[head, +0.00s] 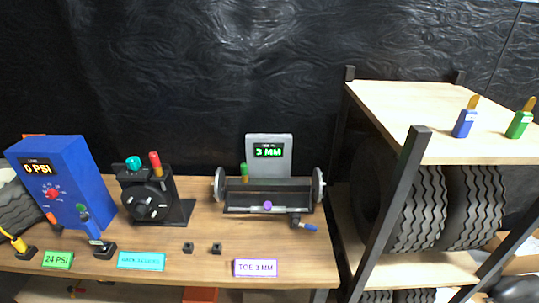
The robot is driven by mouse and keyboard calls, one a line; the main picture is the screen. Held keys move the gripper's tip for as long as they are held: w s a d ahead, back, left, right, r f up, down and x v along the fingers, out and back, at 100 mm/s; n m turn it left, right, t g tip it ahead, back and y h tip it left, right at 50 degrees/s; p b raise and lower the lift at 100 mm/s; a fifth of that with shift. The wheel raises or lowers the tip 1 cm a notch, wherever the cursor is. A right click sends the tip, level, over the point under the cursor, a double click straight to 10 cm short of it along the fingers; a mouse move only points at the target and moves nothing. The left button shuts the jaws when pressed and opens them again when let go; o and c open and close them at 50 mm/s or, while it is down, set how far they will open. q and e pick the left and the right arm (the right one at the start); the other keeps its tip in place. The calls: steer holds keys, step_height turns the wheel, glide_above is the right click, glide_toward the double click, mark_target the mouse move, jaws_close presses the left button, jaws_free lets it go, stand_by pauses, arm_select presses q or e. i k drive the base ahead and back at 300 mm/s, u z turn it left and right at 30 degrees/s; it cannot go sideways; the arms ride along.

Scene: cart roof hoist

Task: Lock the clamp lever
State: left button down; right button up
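No lever is marked as the clamp lever, so I cannot tell which one it is. On the wooden bench, the toe fixture (268,196) has a lever with a blue grip (309,227) at its front right, pointing right and slightly down. The fixture also has a green-topped post (244,172) and a purple knob (267,205); its display (269,150) reads 3 MM. Left of it, a black device (148,200) carries an upright red-topped handle (155,163) and a teal knob (133,162). Neither gripper is in view.
A blue box (80,185) reading 0 PSI stands at the bench's left. Labels (255,268) line the front edge. Two small black blocks (188,247) sit mid-bench. At right, a rack (415,110) holds tires (420,210) and blue (464,123) and green (519,124) items.

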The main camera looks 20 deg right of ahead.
mark_target(295, 222)
steer(key=z, duration=1.3)
steer(key=k, duration=0.75)
steer(key=u, duration=1.3)
